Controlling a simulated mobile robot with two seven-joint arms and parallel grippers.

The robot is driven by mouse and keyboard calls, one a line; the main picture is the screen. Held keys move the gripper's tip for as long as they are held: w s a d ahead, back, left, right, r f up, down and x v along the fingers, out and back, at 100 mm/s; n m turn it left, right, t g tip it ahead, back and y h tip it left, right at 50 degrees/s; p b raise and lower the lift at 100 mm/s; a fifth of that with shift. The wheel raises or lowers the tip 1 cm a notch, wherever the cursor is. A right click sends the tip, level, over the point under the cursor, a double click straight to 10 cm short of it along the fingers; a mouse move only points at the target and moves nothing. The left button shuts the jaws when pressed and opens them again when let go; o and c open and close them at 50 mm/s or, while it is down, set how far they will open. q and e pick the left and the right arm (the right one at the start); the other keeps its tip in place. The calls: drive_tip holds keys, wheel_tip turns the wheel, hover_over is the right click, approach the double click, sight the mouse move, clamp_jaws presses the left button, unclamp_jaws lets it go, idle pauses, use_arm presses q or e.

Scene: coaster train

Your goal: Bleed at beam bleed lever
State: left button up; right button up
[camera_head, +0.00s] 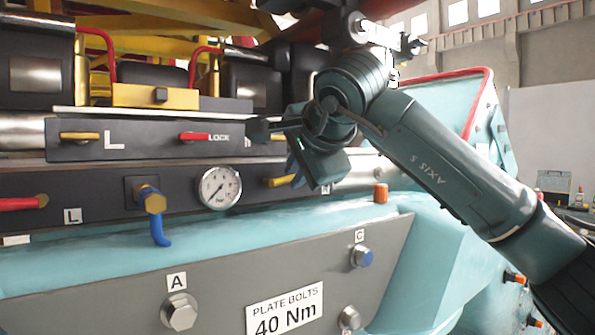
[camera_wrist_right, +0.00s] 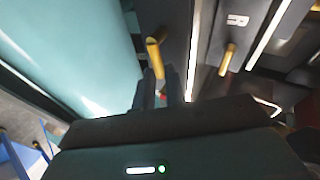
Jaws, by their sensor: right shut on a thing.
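A yellow lever (camera_head: 280,181) sticks out of the lower dark beam, just right of the round pressure gauge (camera_head: 220,188). In the right wrist view the yellow lever (camera_wrist_right: 155,58) lies at the fingertips. My right gripper (camera_head: 297,172) is at this lever and shut on it; the hand hides part of the lever in the head view. The gauge has a white face and a dark needle. My left gripper is not in view.
A brass fitting with a blue handle (camera_head: 153,203) and a red lever (camera_head: 22,203) sit left on the same beam. The upper panel carries yellow (camera_head: 80,136) and red (camera_head: 195,136) levers. Below is a grey plate (camera_head: 215,270) with bolts. An orange cap (camera_head: 381,193) stands at right.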

clamp_jaws()
drive_tip(key=shift+w+d+f+m+g+y, duration=0.1)
drive_tip(key=shift+f+m+g+y, duration=0.1)
drive_tip(key=shift+m+g+y, duration=0.15)
drive_tip(key=o, duration=0.7)
unclamp_jaws()
drive_tip(key=shift+c, duration=0.2)
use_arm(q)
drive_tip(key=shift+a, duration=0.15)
use_arm(e)
drive_tip(key=shift+s+d+r, duration=0.15)
drive_tip(key=shift+s+r, duration=0.1)
drive_tip(key=shift+s, duration=0.1)
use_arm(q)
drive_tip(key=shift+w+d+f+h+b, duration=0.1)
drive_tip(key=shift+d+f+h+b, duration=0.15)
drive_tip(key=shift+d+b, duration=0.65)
use_arm(e)
drive_tip(key=v, duration=1.2)
drive_tip(key=shift+b, duration=0.3)
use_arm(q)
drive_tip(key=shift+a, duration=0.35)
use_arm(e)
drive_tip(key=shift+s, duration=0.15)
